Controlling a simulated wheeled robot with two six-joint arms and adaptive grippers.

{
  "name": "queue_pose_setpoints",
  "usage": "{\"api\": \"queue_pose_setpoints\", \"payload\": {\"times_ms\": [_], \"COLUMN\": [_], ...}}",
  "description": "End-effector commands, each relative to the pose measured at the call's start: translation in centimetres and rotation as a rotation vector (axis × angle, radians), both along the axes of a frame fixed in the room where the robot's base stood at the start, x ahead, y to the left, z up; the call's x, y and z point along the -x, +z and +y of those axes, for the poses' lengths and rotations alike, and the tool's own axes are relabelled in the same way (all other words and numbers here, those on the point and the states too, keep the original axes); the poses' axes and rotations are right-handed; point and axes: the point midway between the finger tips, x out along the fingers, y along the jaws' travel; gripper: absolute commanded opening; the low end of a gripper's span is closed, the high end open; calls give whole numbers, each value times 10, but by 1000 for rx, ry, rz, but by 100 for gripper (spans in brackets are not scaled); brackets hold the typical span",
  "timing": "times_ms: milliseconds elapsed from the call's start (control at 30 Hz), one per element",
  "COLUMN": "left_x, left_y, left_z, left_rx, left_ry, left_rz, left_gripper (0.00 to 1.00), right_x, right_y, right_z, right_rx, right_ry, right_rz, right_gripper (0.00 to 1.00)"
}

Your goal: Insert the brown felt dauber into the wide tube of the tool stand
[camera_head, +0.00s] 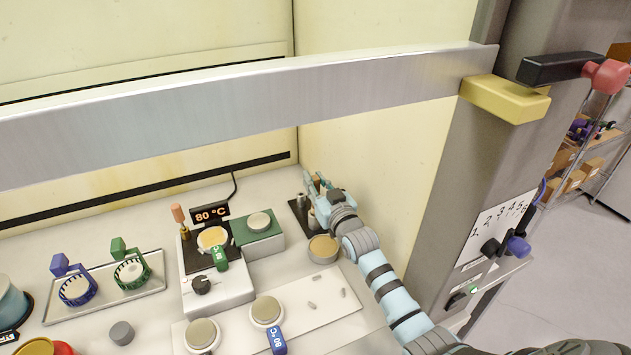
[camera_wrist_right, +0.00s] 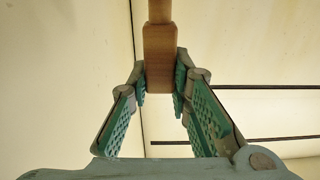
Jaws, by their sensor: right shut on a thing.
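My right gripper (camera_head: 315,182) is at the back right of the worktop, above the tool stand. It is shut on the brown felt dauber (camera_wrist_right: 160,58), which shows in the right wrist view as a brown block with a narrower stem between the fingertips. In the head view only a small brown part of the dauber (camera_head: 316,184) shows between the fingers. The tool stand (camera_head: 297,212) has a dark base and grey upright tubes, partly covered by the gripper. I cannot tell whether the dauber's lower end is inside a tube. My left gripper is not in view.
A metal bar (camera_head: 240,105) crosses above the worktop. A hot plate (camera_head: 214,265) with an 80 °C display, a green block (camera_head: 258,232) and a round tan-topped pot (camera_head: 323,249) stand near the stand. The wall is close behind it.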

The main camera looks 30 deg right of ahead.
Motion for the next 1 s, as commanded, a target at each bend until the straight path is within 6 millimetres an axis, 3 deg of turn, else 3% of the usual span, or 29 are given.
{"api": "queue_pose_setpoints", "payload": {"times_ms": [1000], "left_x": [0], "left_y": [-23], "left_z": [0], "left_rx": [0], "left_ry": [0], "left_rz": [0], "left_gripper": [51], "right_x": [0], "right_y": [-27], "right_z": [0], "right_rx": [0], "right_ry": [0], "right_rz": [-1], "right_gripper": [0]}}
